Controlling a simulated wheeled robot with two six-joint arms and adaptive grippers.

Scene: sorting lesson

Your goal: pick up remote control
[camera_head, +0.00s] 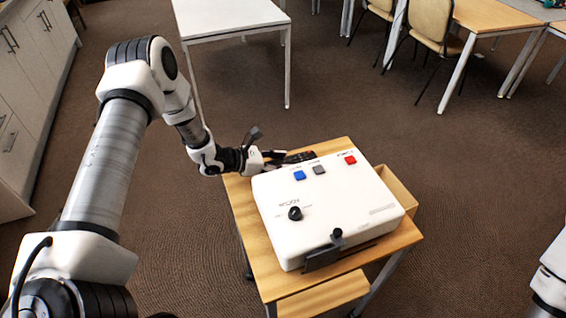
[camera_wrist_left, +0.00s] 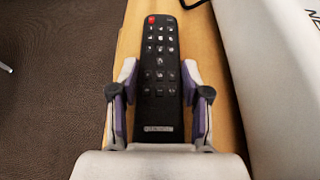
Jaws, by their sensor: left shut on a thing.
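The remote control (camera_wrist_left: 160,65) is black with a red button and rows of small keys. In the left wrist view it points away from me along the wooden tabletop, with my left gripper's (camera_wrist_left: 160,108) fingers on both sides of its near end. In the head view the remote (camera_head: 298,157) is at the far edge of the small table, behind the white box. My left gripper (camera_head: 272,160) reaches it from the left and is shut on it. Whether the remote touches the tabletop is hard to tell. My right gripper is out of view; only part of that arm shows at the right edge.
A white box (camera_head: 335,225) with blue, grey and red buttons and a black knob fills most of the small wooden table (camera_head: 248,222), close beside the remote. A white table (camera_head: 235,18) stands behind. White cabinets (camera_head: 30,80) line the left. Carpet is clear between.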

